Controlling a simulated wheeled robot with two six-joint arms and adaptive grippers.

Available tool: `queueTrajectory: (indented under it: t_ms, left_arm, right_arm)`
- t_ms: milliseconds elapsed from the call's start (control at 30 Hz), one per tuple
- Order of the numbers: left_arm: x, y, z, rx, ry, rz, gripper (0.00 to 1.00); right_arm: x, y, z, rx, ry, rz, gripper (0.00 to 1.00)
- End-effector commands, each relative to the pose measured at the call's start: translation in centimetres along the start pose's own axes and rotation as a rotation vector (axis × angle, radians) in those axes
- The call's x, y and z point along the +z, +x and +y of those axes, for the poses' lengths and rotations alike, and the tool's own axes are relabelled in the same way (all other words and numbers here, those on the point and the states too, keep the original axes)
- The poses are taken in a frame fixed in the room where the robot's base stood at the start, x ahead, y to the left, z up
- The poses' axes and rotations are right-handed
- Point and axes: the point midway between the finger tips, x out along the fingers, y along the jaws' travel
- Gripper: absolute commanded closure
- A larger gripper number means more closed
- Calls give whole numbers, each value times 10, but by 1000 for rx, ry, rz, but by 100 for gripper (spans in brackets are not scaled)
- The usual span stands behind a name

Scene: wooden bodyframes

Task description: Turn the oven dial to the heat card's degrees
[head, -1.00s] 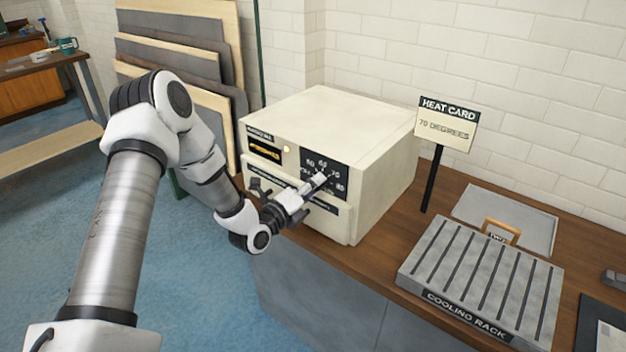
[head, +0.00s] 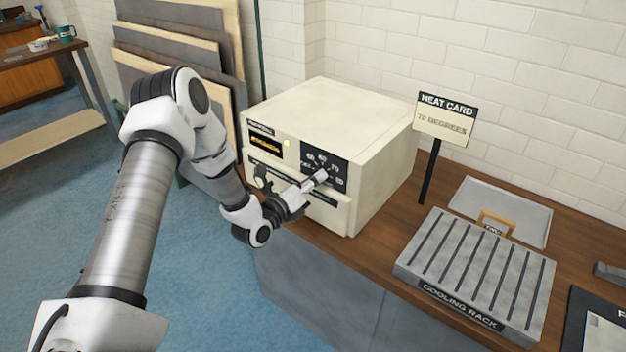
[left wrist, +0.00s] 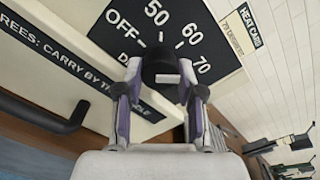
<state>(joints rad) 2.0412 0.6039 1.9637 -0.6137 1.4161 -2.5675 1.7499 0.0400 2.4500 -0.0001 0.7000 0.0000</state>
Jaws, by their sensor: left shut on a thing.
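The cream oven (head: 335,118) stands on the counter with a black dial panel (head: 341,174) on its front. The black dial (left wrist: 158,62) shows in the left wrist view between my left gripper's fingers, with OFF, 50, 60 and 70 printed around it. My left gripper (head: 320,178) is shut on the dial; it also shows in the left wrist view (left wrist: 157,80). A small white mark shows at the dial's near edge, but I cannot tell which number the dial points to. The heat card (head: 445,119) reads 70 degrees. My right gripper is out of view.
A cooling rack (head: 475,268) and a grey tray (head: 524,212) lie on the counter right of the oven. The heat card's black post (head: 430,172) stands close to the oven's right side. Boards (head: 190,50) lean at the wall behind left.

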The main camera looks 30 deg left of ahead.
Motion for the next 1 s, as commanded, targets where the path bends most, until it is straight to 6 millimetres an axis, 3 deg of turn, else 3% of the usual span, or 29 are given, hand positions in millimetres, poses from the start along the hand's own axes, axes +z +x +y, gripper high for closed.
queueTrajectory:
  t_ms: [100, 133, 200, 633, 1000]
  left_arm:
    - [-1, 0, 0, 1, -1, 1, 97]
    - [-1, 0, 0, 1, -1, 1, 56]
    - [-1, 0, 0, 1, -1, 1, 37]
    - [0, -8, 1, 2, -2, 1, 37]
    - [0, -70, 1, 3, -5, -2, 37]
  right_arm:
    - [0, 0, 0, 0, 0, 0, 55]
    - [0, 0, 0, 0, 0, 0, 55]
    - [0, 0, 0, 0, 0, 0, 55]
    - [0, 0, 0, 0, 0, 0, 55]
    - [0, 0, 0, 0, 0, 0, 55]
